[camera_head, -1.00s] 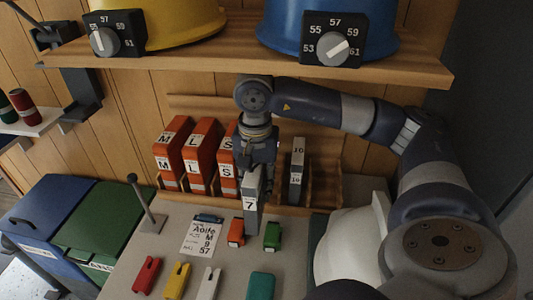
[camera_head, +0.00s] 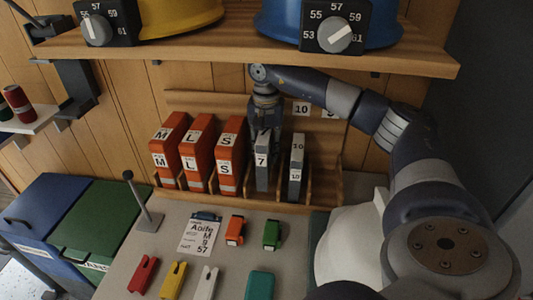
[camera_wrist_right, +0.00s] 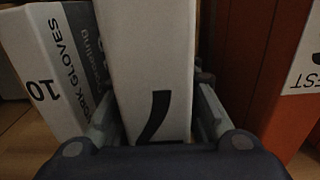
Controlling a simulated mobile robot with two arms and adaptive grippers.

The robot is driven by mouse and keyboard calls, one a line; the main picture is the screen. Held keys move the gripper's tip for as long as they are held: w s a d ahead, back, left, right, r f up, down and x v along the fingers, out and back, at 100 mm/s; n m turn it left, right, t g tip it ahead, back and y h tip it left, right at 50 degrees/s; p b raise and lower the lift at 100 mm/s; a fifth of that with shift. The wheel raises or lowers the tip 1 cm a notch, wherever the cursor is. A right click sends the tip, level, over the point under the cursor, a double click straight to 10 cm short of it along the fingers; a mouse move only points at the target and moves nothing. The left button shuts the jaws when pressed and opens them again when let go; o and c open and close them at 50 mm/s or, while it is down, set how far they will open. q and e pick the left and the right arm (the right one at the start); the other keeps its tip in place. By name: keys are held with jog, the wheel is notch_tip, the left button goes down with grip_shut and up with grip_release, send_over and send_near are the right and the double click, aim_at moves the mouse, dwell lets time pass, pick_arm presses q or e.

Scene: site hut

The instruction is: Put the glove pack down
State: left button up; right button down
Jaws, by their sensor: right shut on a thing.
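The grey glove pack marked 7 (camera_head: 262,168) stands upright in the wooden rack (camera_head: 300,208), between the orange S pack and the glove pack marked 10 (camera_head: 296,165). Its lower end is in line with the neighbouring packs; I cannot tell if it bears on the rack floor. My right gripper (camera_head: 265,122) is shut on the upper part of pack 7. In the right wrist view the fingers (camera_wrist_right: 158,110) lie on both sides of pack 7 (camera_wrist_right: 150,55), with pack 10 (camera_wrist_right: 50,65) close on the left. My left gripper is not in view.
Orange packs marked M (camera_head: 168,150), L (camera_head: 197,155) and S (camera_head: 229,155) fill the rack's left part. A card (camera_head: 201,235) and several small coloured items lie on the bench in front. A shelf (camera_head: 250,58) with yellow and blue helmets overhangs the rack.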

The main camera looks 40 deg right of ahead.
jog(key=shift+f, duration=0.35)
notch_tip(320, 180, down, 3)
jog(key=b, duration=0.3)
jog(key=shift+w+d+f, duration=0.1)
jog(key=shift+d+f, duration=0.05)
jog(key=c, duration=1.5)
grip_release()
